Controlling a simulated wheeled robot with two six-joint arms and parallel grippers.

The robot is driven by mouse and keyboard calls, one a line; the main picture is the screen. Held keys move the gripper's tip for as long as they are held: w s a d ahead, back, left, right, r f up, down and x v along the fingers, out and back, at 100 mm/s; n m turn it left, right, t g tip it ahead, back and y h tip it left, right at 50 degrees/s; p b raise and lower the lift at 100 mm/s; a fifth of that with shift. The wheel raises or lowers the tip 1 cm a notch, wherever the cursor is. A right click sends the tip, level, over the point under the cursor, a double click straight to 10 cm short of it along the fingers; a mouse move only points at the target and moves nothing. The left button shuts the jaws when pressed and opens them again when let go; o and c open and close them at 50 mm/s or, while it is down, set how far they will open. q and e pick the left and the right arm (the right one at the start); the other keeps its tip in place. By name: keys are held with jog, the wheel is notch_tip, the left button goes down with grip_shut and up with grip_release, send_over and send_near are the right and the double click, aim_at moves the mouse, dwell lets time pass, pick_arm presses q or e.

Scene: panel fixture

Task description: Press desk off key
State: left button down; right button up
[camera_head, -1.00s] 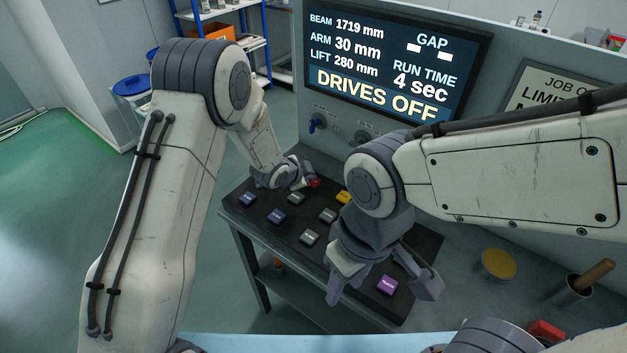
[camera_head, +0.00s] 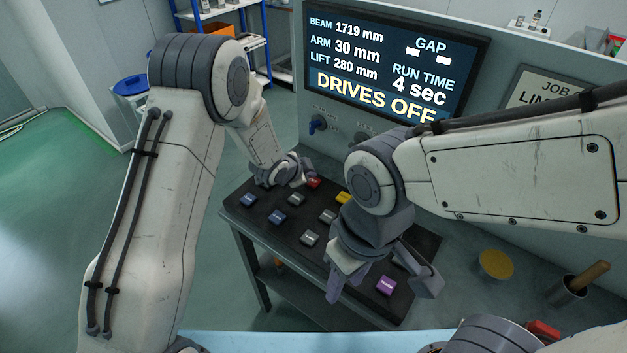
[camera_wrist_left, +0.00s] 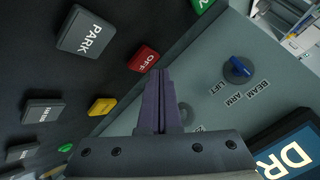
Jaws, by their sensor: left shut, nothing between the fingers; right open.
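The red OFF key (camera_head: 314,182) is at the far edge of the black key desk (camera_head: 262,232). In the left wrist view the same red key (camera_wrist_left: 144,58) is labelled OFF. My left gripper (camera_head: 306,176) is shut and empty, close beside the red key. In the wrist view its closed fingers (camera_wrist_left: 158,76) end just beside the key, and a gap or contact cannot be told. The screen (camera_head: 395,60) reads DRIVES OFF.
Several blue and grey keys and a yellow key (camera_head: 343,197) sit near the red one. A panel with a blue knob (camera_head: 318,122) rises behind.

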aim_at(310, 184)
pick_arm(q)
notch_tip(310, 184, up, 5)
jog(key=p, duration=0.3)
jog(key=shift+p, duration=0.3)
dwell(0.5)
jog(key=shift+s+r, duration=0.15)
jog(key=shift+r, duration=0.05)
jog(key=s+r+n+g+y, duration=0.1)
jog(key=s+r+n+g, duration=0.1)
jog(key=s+r, duration=0.45)
jog(key=s+r+n+g+y, duration=0.1)
jog(key=s+r+n+y, duration=0.2)
jog(key=s, duration=0.7)
jog(key=s+a+r+n+g, duration=0.1)
jog(key=s+a+r+g, duration=0.1)
jog(key=s, duration=0.9)
jog(key=s+a+r+n+g, duration=0.1)
jog(key=s+r+g, duration=0.2)
jog(key=s, duration=0.8)
jog(key=shift+s+a+n, duration=0.15)
jog(key=shift+a+n, duration=0.25)
